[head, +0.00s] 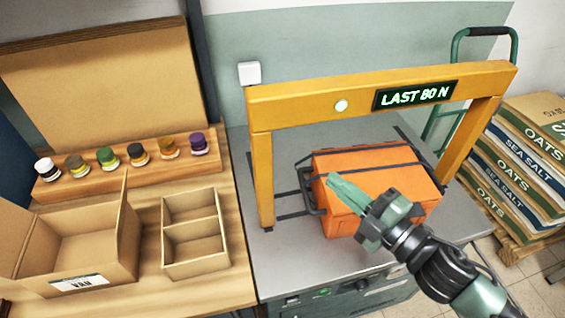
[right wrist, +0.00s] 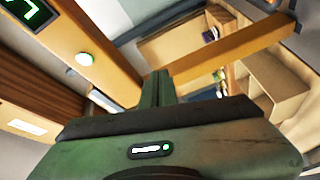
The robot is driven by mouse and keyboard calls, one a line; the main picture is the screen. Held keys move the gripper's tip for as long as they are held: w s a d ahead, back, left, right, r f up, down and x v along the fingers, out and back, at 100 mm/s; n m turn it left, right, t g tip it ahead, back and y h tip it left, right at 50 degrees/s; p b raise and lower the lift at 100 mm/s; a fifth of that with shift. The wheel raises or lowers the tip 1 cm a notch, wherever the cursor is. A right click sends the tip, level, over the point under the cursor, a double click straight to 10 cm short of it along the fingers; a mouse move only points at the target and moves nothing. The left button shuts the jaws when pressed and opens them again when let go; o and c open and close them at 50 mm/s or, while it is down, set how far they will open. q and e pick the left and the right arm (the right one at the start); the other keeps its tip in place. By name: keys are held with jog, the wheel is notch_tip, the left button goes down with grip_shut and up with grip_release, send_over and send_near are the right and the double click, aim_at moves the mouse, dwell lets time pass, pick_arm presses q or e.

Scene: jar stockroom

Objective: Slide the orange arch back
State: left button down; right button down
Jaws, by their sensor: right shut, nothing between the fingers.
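The orange arch (head: 300,103) stands upright over a grey bench, its beam carrying a white round button and a display reading "LAST 80 N". It also shows in the right wrist view (right wrist: 105,50), with one leg running to the upper right. An orange case (head: 370,175) with dark straps and a handle sits under the arch. My right gripper (head: 335,182) is shut and empty, over the case in the head view and below the beam. It also shows in the right wrist view (right wrist: 157,85), its tips overlapping the arch's edge; I cannot tell whether they touch. My left gripper is not in view.
The grey bench top (head: 290,215) has dark rails under the arch. At left, a wooden table holds an open carton (head: 120,245), a divided box (head: 195,263) and a rack (head: 130,172) of several small jars. Stacked sacks (head: 520,160) and a green hand truck (head: 514,45) stand at right.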

jog(key=s+n+g+y, duration=0.3)
jog(key=s+n+g, duration=0.15)
jog(key=n, duration=0.25)
jog(key=p, duration=0.5)
send_near(266, 158)
jog(key=a, duration=0.4)
jog(key=shift+w+a+r+g+y+p, duration=0.1)
jog(key=shift+w+a+g+y+p, duration=0.1)
jog(key=shift+w, duration=0.25)
jog(key=shift+w+a+g+y+p, duration=0.15)
jog(key=shift+w+a, duration=0.1)
jog(key=shift+w, duration=0.2)
jog(key=shift+w+a, duration=0.1)
jog(key=shift+w, duration=0.45)
